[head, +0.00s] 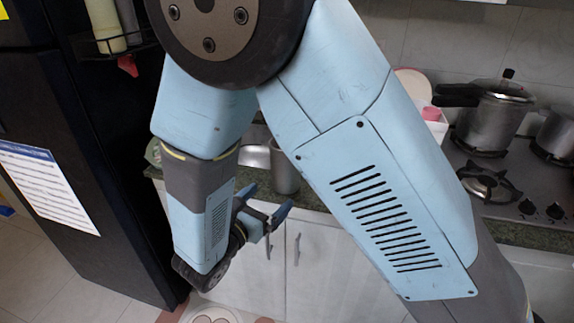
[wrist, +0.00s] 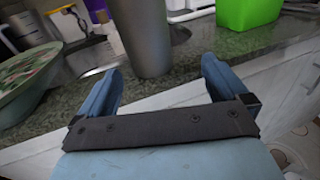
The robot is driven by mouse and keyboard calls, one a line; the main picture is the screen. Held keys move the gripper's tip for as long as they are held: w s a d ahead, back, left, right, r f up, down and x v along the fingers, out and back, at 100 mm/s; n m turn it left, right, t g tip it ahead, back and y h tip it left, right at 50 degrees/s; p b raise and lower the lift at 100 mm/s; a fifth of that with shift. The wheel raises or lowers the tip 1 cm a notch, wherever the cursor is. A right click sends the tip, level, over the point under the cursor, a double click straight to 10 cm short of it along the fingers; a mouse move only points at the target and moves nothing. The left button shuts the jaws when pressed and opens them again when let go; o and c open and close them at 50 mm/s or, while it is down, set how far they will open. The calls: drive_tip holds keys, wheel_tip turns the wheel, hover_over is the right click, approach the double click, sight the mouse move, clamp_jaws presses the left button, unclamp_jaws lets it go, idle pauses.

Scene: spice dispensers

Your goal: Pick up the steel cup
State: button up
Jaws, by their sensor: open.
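The steel cup (wrist: 147,38) is a plain grey cylinder standing upright near the front edge of the counter. It fills the upper middle of the wrist view, its top out of frame. In the head view the cup (head: 286,172) shows partly behind my arm. My gripper (wrist: 161,72) is open and empty. In the wrist view its two blue fingers point toward the cup, one to either side of its base, with a gap on both sides. In the head view my gripper (head: 272,222) is in front of the cabinet, and appears lower than the cup.
The granite counter (wrist: 215,50) runs behind the gripper. A green container (wrist: 248,12) stands right of the cup; a patterned dish (wrist: 28,80) and the sink (wrist: 92,52) are left. The dark fridge (head: 85,120) flanks my arm.

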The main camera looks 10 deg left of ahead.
sight(279, 181)
drive_tip(key=shift+n+t+y, duration=0.4)
drive_tip(key=shift+n+y, duration=0.3)
drive_tip(key=x, duration=0.2)
drive_tip(key=a+x, duration=0.1)
drive_tip(key=x, duration=0.1)
drive_tip(key=f+x, duration=0.1)
drive_tip(key=x, duration=0.2)
drive_tip(key=shift+w+a, duration=0.15)
drive_tip(key=shift+w, duration=0.05)
drive_tip(key=shift+r+x, duration=0.15)
drive_tip(key=shift+x, duration=1.25)
drive_tip(key=shift+r+x, duration=0.15)
drive_tip(key=shift+x, duration=1.25)
drive_tip(key=shift+c, duration=0.5)
drive_tip(key=c, duration=1.1)
